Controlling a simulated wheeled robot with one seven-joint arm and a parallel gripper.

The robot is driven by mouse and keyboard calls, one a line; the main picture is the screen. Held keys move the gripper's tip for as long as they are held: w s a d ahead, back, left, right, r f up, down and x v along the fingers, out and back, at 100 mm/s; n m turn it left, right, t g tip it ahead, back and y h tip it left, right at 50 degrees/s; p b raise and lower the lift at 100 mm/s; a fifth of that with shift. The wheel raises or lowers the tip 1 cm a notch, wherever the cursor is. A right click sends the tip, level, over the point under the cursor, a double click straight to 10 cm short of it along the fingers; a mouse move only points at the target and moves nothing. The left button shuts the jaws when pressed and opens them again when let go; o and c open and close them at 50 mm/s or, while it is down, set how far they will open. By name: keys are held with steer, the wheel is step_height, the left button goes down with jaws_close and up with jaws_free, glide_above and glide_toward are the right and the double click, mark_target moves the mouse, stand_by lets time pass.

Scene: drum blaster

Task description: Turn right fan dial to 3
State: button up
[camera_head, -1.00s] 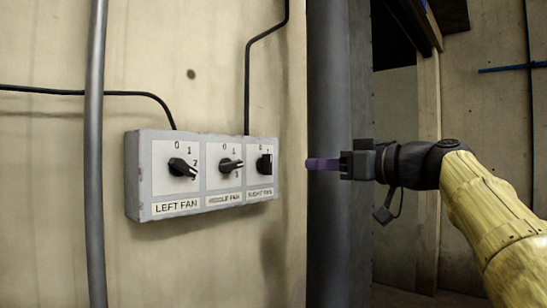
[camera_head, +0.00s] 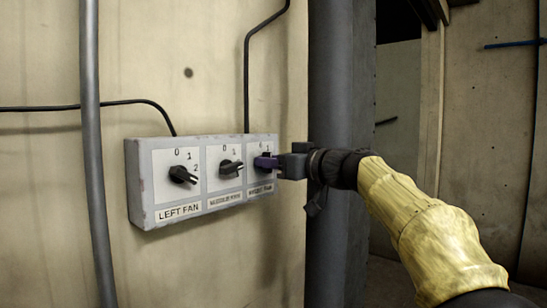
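A grey control box (camera_head: 140,205) is fixed to the wall with three black dials. The left fan dial (camera_head: 182,175) and the middle fan dial (camera_head: 231,168) are in plain view, their pointers aimed to the right. The right fan label (camera_head: 260,189) shows below.
A thick grey pillar (camera_head: 340,90) stands just right of the box, behind my wrist. A thin vertical pipe (camera_head: 93,150) runs left of the box. Black cables (camera_head: 247,75) run along the wall above. An opening (camera_head: 398,120) lies right of the pillar.

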steer(key=c, duration=0.7)
steer(key=shift+m+b, duration=0.3)
steer(key=shift+m, duration=0.1)
steer(key=shift+w+d+f+m, duration=0.1)
steer(key=shift+f+m, duration=0.05)
steer(key=shift+m, duration=5.65)
steer(key=shift+w+d+f+m, duration=0.1)
steer(key=shift+f+m, duration=0.05)
steer(key=shift+m, duration=5.65)
steer(key=o, duration=0.7)
